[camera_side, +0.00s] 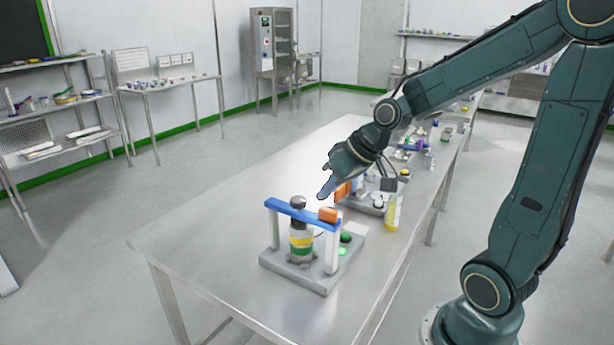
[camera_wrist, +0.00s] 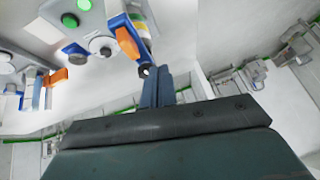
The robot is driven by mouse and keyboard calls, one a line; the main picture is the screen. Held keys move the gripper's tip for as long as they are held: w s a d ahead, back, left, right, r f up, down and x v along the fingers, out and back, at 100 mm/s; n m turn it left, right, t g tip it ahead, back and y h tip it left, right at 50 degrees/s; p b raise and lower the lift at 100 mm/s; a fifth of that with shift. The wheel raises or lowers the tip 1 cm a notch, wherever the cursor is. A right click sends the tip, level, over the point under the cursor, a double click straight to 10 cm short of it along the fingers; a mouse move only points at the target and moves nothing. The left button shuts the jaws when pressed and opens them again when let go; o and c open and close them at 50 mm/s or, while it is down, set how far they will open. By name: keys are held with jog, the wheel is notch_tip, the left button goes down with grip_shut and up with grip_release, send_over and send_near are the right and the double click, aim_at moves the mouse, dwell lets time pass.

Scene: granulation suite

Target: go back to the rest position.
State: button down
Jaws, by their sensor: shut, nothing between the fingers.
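My gripper (camera_side: 324,192) is shut and empty in the side view, held above the steel table behind a fixture with a blue crossbar. Its closed fingers also show in the wrist view (camera_wrist: 158,88), pointing toward that fixture. The fixture's blue crossbar (camera_side: 302,212) rests on white posts over a grey base (camera_side: 312,278). A dark-capped cylinder with yellow and green bands (camera_side: 301,242) stands upright under the bar. An orange block (camera_side: 328,215) sits at the bar's right end; it also shows in the wrist view (camera_wrist: 127,43). The fingers appear apart from the fixture.
The steel table (camera_side: 190,236) is bare at its near left. A second fixture with an orange part (camera_side: 343,191) stands just behind. A yellow bottle (camera_side: 393,212) stands near the right edge. Several small items crowd the far end. Shelves (camera_side: 60,100) line the left wall.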

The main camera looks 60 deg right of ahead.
jog(key=s+a+r, duration=0.3)
jog(key=s, duration=0.4)
jog(key=s+a+r+n+g+h, duration=0.1)
jog(key=s+a+r, duration=0.2)
jog(key=s, duration=0.5)
jog(key=shift+a, duration=0.5)
jog(key=shift+r, duration=0.1)
dwell(5.9)
